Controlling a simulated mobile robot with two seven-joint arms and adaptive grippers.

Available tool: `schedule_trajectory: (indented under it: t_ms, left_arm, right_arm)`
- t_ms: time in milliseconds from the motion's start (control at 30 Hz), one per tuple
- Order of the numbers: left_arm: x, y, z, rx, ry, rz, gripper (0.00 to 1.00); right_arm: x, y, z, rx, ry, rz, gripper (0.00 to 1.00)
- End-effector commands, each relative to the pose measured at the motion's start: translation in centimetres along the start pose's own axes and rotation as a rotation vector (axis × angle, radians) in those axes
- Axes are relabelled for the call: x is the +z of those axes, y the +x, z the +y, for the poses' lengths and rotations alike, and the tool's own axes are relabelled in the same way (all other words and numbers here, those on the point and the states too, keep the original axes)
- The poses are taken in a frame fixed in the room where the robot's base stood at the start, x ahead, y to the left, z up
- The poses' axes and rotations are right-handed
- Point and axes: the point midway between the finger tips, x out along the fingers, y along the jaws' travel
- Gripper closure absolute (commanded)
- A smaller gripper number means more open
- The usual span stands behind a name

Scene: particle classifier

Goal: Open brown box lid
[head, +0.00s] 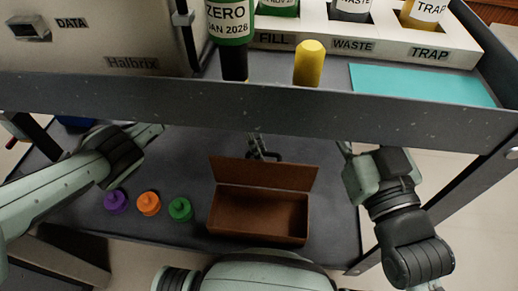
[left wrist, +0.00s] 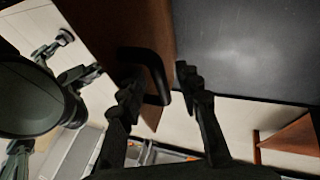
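The brown box (head: 292,238) stands on the lower shelf of the cart, and I see into its interior. Its brown lid (head: 285,174) stands raised at the far side; it also shows in the left wrist view (left wrist: 122,28). A black loop handle (left wrist: 158,72) sticks out from the lid. My left gripper (head: 260,146) is behind the lid's top edge, partly hidden by the upper shelf. In the left wrist view its fingers (left wrist: 158,88) are apart, with the handle between them. My right arm is right of the box; its gripper is hidden in the head view.
Purple (head: 116,202), orange (head: 148,203) and green (head: 180,209) small containers stand left of the box. The upper shelf's grey front edge (head: 300,103) crosses above the box. Bottles, a yellow-capped item (head: 309,63) and a labelled rack (head: 385,42) are on it.

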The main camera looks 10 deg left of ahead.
Motion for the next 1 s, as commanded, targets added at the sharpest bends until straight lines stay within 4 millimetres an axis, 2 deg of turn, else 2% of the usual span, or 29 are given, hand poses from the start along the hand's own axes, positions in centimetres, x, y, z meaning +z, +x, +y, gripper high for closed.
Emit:
schedule_trajectory:
  t_ms: [167,600,800,1000]
  left_arm:
    - [0.0,-1.7,-0.1,-0.004,0.0,0.001,0.66]
    - [0.0,-10.3,-0.1,-0.001,0.0,0.0,0.66]
    - [0.0,-11.8,0.0,0.001,0.0,-0.001,0.66]
    - [0.0,-11.9,0.0,0.001,0.0,-0.001,0.66]
  right_arm:
    - [0.0,0.0,0.0,0.0,0.0,-0.001,0.6]
    - [0.0,0.0,0.0,0.0,-0.001,0.0,0.6]
    - [-0.1,0.0,0.1,0.0,-0.001,0.0,0.6]
    - [-0.1,0.0,0.1,0.0,-0.001,0.001,0.6]
